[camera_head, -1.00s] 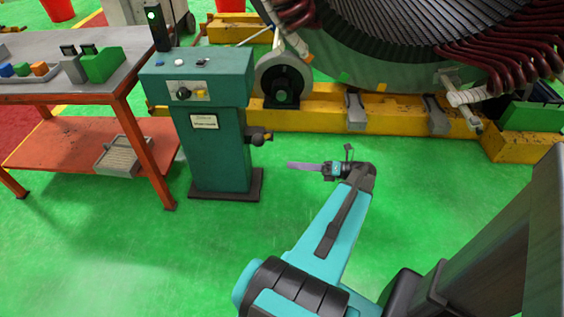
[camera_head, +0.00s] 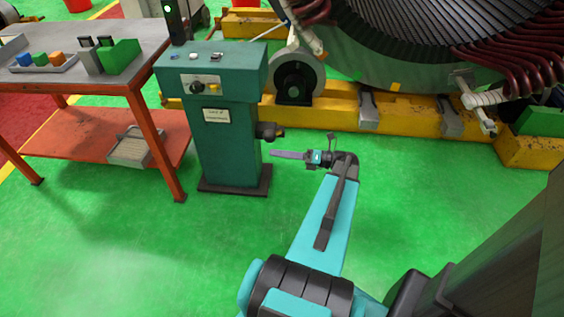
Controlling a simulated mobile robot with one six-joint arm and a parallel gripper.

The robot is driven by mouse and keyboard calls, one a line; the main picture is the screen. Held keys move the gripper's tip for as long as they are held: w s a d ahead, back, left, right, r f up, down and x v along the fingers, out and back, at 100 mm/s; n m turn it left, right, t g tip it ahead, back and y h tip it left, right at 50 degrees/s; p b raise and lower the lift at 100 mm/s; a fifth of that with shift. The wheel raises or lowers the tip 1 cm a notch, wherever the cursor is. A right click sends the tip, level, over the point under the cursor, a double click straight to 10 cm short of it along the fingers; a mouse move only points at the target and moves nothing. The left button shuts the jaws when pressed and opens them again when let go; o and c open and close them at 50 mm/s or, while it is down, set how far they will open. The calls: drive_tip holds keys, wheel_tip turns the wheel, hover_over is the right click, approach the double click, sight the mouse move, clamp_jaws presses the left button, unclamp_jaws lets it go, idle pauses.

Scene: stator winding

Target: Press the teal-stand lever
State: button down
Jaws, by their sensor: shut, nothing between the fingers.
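The teal stand (camera_head: 228,146) stands on the green floor, left of the middle. A thin pale rod (camera_head: 262,33) shows behind the stand's top. My gripper (camera_head: 273,153) is shut and empty, pointing left at the stand. In the picture its tip is just below the side stub and close to the stand's right side; contact cannot be told.
An orange-legged workbench (camera_head: 135,60) stands left of the stand, with coloured blocks on top and a crate (camera_head: 128,150) on its lower shelf. A yellow base (camera_head: 410,108) under the large stator (camera_head: 400,60) runs behind my gripper. The green floor in front is clear.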

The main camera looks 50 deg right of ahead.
drive_tip(key=shift+w+d+r, duration=0.55)
drive_tip(key=shift+r, duration=0.05)
